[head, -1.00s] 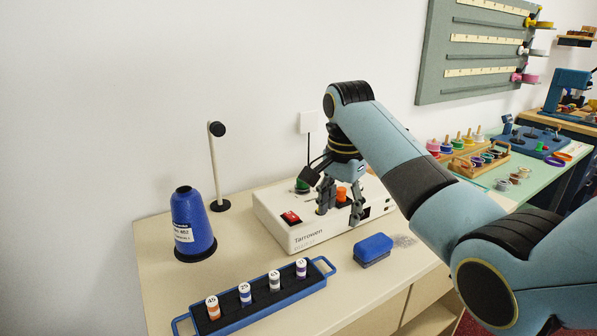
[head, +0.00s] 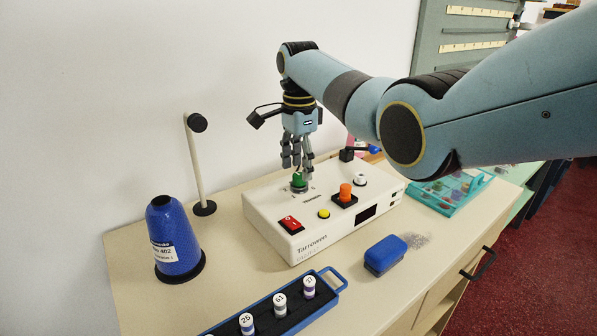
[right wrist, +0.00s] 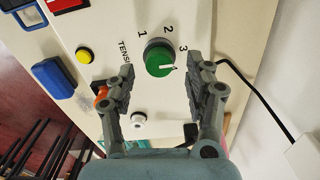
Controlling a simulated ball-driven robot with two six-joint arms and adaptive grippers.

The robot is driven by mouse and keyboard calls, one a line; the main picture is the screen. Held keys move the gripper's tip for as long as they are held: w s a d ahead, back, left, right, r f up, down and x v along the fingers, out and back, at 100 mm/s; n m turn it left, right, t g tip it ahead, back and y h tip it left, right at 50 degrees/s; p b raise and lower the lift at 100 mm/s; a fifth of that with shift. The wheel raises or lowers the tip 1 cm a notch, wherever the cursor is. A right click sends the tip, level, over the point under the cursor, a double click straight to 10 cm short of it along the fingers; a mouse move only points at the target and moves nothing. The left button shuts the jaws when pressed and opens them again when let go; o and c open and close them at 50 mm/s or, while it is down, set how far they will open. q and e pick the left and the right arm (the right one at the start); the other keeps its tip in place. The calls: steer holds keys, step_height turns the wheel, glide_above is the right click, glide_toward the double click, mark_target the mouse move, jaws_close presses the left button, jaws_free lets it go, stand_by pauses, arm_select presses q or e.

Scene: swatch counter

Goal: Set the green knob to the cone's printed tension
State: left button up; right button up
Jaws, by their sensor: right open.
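The green knob (head: 299,180) stands on top of the white Tarrowen machine (head: 270,222). In the right wrist view the green knob (right wrist: 159,60) has a white pointer line toward the side of the 3, on a dial marked 1, 2 and 3. My right gripper (head: 298,168) is just above the knob, and in the wrist view its open fingers (right wrist: 163,82) lie on either side of it, apart from it. The blue thread cone (head: 175,235) stands upright at the left; its label shows what looks like 402, other print too small to read. My left gripper is not in view.
The machine also carries a red switch (head: 291,225), a yellow button (head: 323,213), an orange knob (head: 345,192) and a white knob (head: 360,179). A blue brush (head: 384,254) lies in front. A blue rack (head: 330,278) holds small numbered spools. A post (head: 194,165) stands behind the cone.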

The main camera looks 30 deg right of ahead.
step_height(320, 180, down, 2)
steer(key=shift+f, duration=0.1)
steer(key=shift+c, duration=1.2)
steer(key=c, duration=0.5)
jaws_close()
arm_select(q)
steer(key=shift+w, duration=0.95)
